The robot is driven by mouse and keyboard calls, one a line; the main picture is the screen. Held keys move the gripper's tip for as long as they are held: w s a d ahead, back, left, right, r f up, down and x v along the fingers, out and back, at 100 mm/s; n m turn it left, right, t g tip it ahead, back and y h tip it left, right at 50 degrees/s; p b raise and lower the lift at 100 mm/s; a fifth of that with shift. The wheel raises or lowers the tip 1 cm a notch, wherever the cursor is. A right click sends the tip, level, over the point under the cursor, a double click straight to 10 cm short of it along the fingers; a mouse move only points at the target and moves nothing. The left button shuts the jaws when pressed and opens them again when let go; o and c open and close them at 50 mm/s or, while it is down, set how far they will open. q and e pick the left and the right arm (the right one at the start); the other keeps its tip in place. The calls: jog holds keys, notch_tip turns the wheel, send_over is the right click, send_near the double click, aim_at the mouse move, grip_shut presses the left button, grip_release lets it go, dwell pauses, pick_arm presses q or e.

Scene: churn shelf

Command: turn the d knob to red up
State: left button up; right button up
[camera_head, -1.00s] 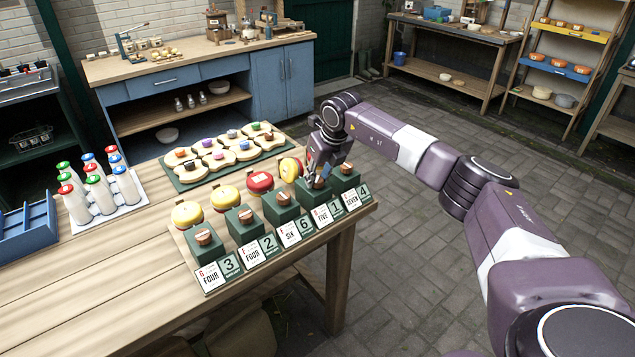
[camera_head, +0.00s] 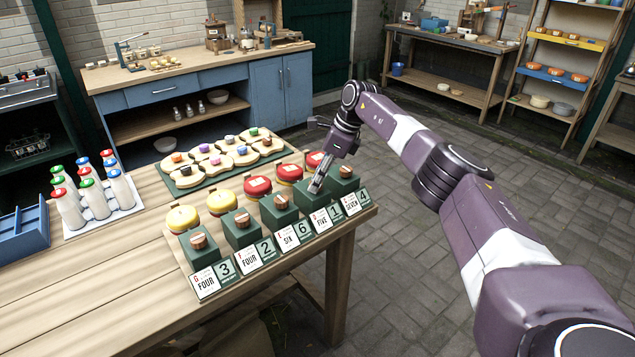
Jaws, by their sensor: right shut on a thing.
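A row of green blocks with wooden knobs stands at the table's front right, with round drums behind them. The first drum (camera_head: 183,219) and second drum (camera_head: 221,201) show yellow up. The third drum (camera_head: 257,188), fourth drum (camera_head: 289,174) and fifth drum (camera_head: 317,161) show red up. My right gripper (camera_head: 316,186) reaches down from the right and is shut on the knob of the fourth block (camera_head: 309,204), behind the FIVE and 1 cards. The fingers mostly hide that knob. The small card letters are too small to read surely. My left gripper is not in view.
The fifth knob (camera_head: 345,171) and third knob (camera_head: 281,201) stand close on either side of my fingers. A green board (camera_head: 177,189) with cream shapes lies behind the drums. Bottles on a white tray (camera_head: 134,205) stand left. The table's front left is clear.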

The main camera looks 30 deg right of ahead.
jog(key=shift+r+n, duration=0.1)
jog(key=shift+n, duration=0.4)
jog(key=shift+d, duration=0.1)
jog(key=o, duration=1.2)
jog(key=shift+c, duration=0.2)
jog(key=v, duration=1.2)
jog(key=shift+d, duration=0.15)
jog(key=shift+w, duration=0.15)
